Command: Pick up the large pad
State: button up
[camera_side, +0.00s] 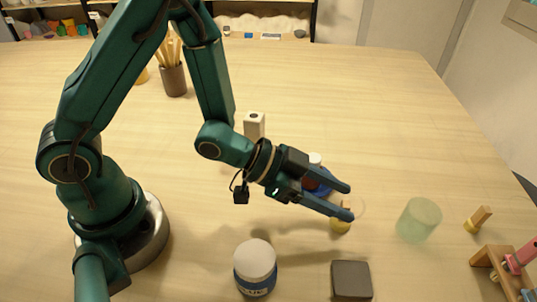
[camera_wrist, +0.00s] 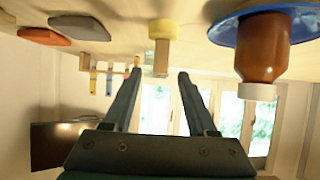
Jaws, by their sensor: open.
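Two tools with yellow pads and wooden handles stand on the table. One padded tool (camera_side: 340,226) is beside my fingertips, its handle partly hidden; a padded tool also shows in the wrist view (camera_wrist: 162,30), above the gap between the fingers. The other padded tool (camera_side: 478,220) is farther right. The nearer pad looks larger, but I cannot be sure which is the large pad. My gripper (camera_side: 350,201) is open and empty, low over the table and pointing right; its fingers also show in the wrist view (camera_wrist: 160,75).
A brown bottle (camera_wrist: 268,45) stands on a blue dish (camera_wrist: 222,30), behind my gripper in the side view. A glue jar (camera_side: 255,268) and dark grey block (camera_side: 351,280) are in front. A green translucent cylinder (camera_side: 419,220) and a tool rack (camera_side: 495,268) are right.

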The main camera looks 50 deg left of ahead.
aim_at(354, 224)
notch_tip(354, 224, down, 2)
jog(key=shift+d, duration=0.1)
jog(key=shift+x, duration=2.5)
grip_shut()
